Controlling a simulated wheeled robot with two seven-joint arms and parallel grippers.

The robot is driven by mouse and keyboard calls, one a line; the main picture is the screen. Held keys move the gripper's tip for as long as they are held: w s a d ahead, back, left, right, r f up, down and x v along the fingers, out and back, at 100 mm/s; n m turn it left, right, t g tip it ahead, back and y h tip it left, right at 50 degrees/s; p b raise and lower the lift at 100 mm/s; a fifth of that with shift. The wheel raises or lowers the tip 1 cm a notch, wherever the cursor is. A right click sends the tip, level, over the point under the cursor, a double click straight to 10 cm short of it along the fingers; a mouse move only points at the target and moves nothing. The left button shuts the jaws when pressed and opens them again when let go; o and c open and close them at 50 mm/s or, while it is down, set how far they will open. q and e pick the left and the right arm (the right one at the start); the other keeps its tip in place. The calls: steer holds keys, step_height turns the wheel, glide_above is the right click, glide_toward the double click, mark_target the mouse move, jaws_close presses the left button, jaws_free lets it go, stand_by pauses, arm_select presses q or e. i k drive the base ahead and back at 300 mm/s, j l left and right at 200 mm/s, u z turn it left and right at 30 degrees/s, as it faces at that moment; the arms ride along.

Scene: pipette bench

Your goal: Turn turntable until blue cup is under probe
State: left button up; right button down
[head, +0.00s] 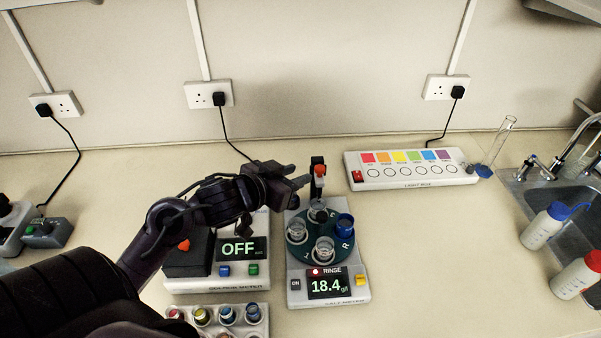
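The dark green turntable (304,252) sits on the white meter (293,299), whose display reads RINSE 18.4. The blue cup (345,225) stands at the turntable's right side, by the letter R. A clear cup (318,211) is at the back, closest to the probe (318,174), a dark upright part with an orange-red piece. Two more clear cups stand at the left (297,231) and front (324,250). My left gripper (298,177) is just left of the probe, above and behind the turntable. Its finger gap is unclear. My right gripper is out of view.
A second meter (238,283) reading OFF stands left of the turntable, under my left arm. A rack of coloured pots (240,328) is in front of it. A light box (411,170) lies behind right. Bottles and a sink are far right. Bench right of the turntable is clear.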

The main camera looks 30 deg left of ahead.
mark_target(306, 250)
steer(key=k+l, duration=1.2)
steer(key=k, duration=0.1)
